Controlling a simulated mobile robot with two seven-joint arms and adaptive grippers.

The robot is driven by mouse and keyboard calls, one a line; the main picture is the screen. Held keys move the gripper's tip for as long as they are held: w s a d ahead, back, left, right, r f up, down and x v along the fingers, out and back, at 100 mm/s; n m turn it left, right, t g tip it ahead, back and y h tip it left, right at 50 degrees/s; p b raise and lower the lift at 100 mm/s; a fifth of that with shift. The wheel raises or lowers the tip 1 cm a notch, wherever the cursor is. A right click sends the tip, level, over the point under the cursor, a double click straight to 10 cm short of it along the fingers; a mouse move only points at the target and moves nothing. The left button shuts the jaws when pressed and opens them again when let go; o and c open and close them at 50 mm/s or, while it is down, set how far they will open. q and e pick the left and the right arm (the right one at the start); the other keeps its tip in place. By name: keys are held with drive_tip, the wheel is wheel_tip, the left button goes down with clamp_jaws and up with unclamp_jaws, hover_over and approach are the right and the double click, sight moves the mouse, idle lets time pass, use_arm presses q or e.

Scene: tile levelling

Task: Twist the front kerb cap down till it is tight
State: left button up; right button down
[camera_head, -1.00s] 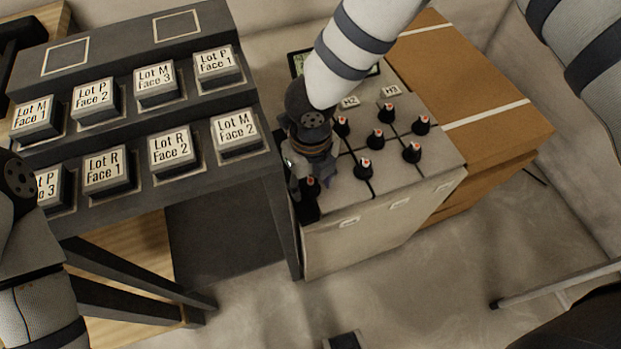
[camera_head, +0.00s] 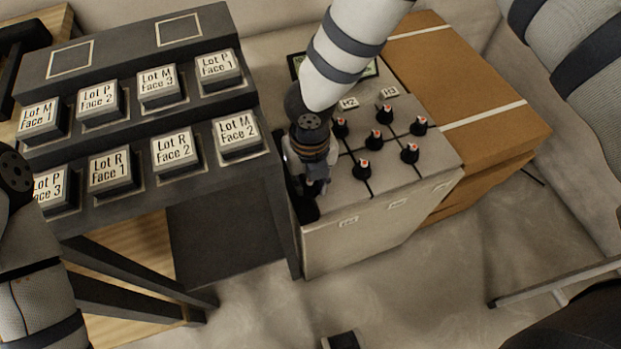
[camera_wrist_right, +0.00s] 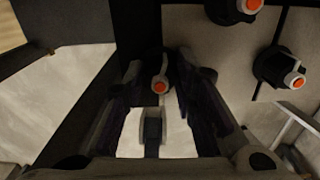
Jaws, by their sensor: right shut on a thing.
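The front kerb cap (camera_wrist_right: 160,87) is dark with a light collar and an orange-red tip. It sits between the fingers of my right gripper (camera_wrist_right: 162,75) in the right wrist view, and the gripper is shut on it. In the head view my right gripper (camera_head: 313,184) points down at the front left corner of the tiled block, over a dark kerb strip (camera_head: 304,209). The gripper hides the cap there, so how far down it sits cannot be told. My left gripper is outside the view; only part of that arm shows at the left edge.
Several dark caps with orange-red tips, one of them here (camera_head: 363,168), stand on the pale tiled block (camera_head: 340,248) close to my right gripper. A dark stepped rack (camera_head: 225,179) with labelled tile boxes stands left, close to it. A brown carton (camera_head: 480,85) stands right.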

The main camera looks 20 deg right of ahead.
drive_tip(key=m, duration=0.4)
drive_tip(key=shift+r+m+p, duration=0.1)
drive_tip(key=shift+m+p, duration=0.2)
drive_tip(key=shift+p, duration=0.05)
drive_tip(key=m, duration=0.5)
drive_tip(key=shift+m+p, duration=0.3)
drive_tip(key=shift+p, duration=0.05)
drive_tip(key=m, duration=0.5)
drive_tip(key=shift+p, duration=0.3)
drive_tip(key=m, duration=0.5)
drive_tip(key=shift+m, duration=0.4)
drive_tip(key=m+p, duration=0.1)
drive_tip(key=m, duration=1.5)
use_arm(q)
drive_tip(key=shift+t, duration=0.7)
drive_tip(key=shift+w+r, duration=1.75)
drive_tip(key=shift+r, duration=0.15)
use_arm(e)
drive_tip(key=shift+m, duration=2.4)
